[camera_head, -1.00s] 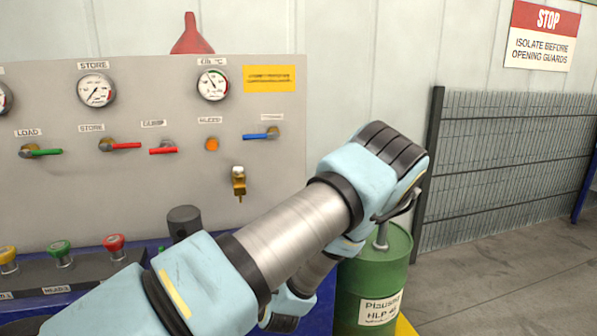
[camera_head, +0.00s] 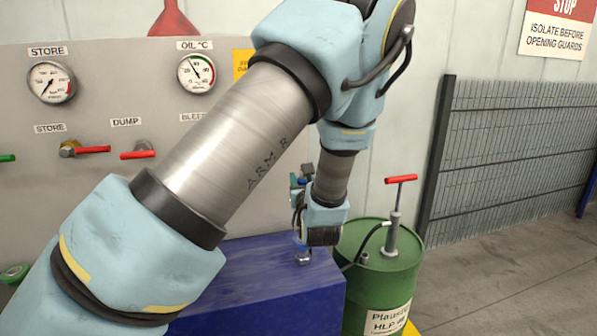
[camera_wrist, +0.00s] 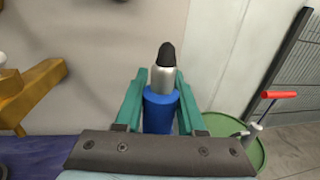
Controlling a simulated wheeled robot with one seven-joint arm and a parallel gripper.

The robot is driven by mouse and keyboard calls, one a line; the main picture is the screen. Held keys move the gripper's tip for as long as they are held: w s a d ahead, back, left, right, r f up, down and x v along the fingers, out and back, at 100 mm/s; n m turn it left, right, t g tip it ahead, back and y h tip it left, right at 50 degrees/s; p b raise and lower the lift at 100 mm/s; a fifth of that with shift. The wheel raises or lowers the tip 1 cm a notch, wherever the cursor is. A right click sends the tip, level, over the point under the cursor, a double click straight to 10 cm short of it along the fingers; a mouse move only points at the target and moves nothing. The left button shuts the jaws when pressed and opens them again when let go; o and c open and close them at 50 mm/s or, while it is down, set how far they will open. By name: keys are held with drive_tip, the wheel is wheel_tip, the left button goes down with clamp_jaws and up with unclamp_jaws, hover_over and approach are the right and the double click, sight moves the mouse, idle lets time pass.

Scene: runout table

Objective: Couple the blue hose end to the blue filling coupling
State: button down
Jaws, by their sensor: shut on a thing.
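My gripper (camera_wrist: 157,108) is shut on the blue hose end (camera_wrist: 159,112), which shows in the wrist view as a blue collar with a silver sleeve and a black tip. The teal fingers stand on both sides of it. In the head view my gripper (camera_head: 297,184) is partly hidden behind my wrist, in front of the panel, and the hose end cannot be made out. A small silver fitting with a blue band (camera_head: 302,252) stands on the blue cabinet just below my wrist. I cannot tell whether it is the blue filling coupling. My arm hides part of the panel.
The grey panel (camera_head: 110,85) carries gauges and red-handled valves. A brass fitting (camera_wrist: 30,95) is close on the left in the wrist view. The blue cabinet (camera_head: 265,275) lies below. A green drum (camera_head: 380,275) with a red-handled pump (camera_head: 400,180) stands right, before a mesh fence (camera_head: 515,165).

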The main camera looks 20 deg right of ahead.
drive_tip(key=shift+w+d+r, duration=0.1)
drive_tip(key=shift+w, duration=0.1)
idle(0.3)
drive_tip(key=shift+f+b, duration=2.5)
drive_tip(key=shift+f, duration=0.45)
drive_tip(key=shift+s+f+b, duration=0.1)
drive_tip(key=shift+f+b, duration=2.25)
drive_tip(key=shift+f, duration=0.1)
drive_tip(key=shift+c, duration=2.2)
unclamp_jaws()
